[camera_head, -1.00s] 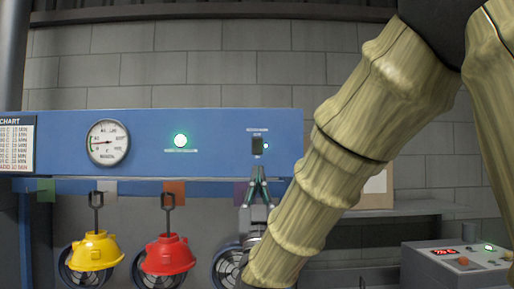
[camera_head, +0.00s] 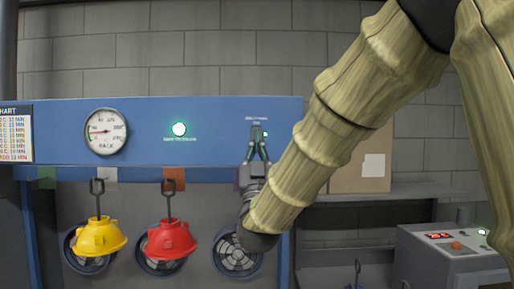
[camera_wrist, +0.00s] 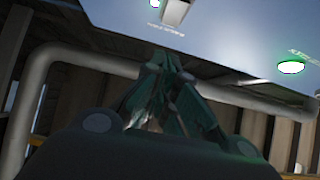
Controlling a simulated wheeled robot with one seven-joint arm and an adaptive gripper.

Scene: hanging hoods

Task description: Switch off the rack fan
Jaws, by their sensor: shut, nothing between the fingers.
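The rack fan switch (camera_wrist: 175,12) is a small pale block on the blue panel (camera_head: 215,150), at the top of the wrist view. A small lit lamp (camera_wrist: 154,3) is beside it. My gripper is shut and empty. In the wrist view its fingertips (camera_wrist: 163,62) appear below the switch; I cannot tell whether they touch the panel. Round fans (camera_head: 237,256) sit low behind the hoods; I cannot tell if they spin.
A yellow hood (camera_head: 97,238) and a red hood (camera_head: 170,240) hang below the panel at left. A gauge (camera_head: 106,131) and a lit green lamp (camera_head: 179,129) are on the panel. A brown box (camera_head: 350,178) and a control box (camera_head: 450,250) stand at right.

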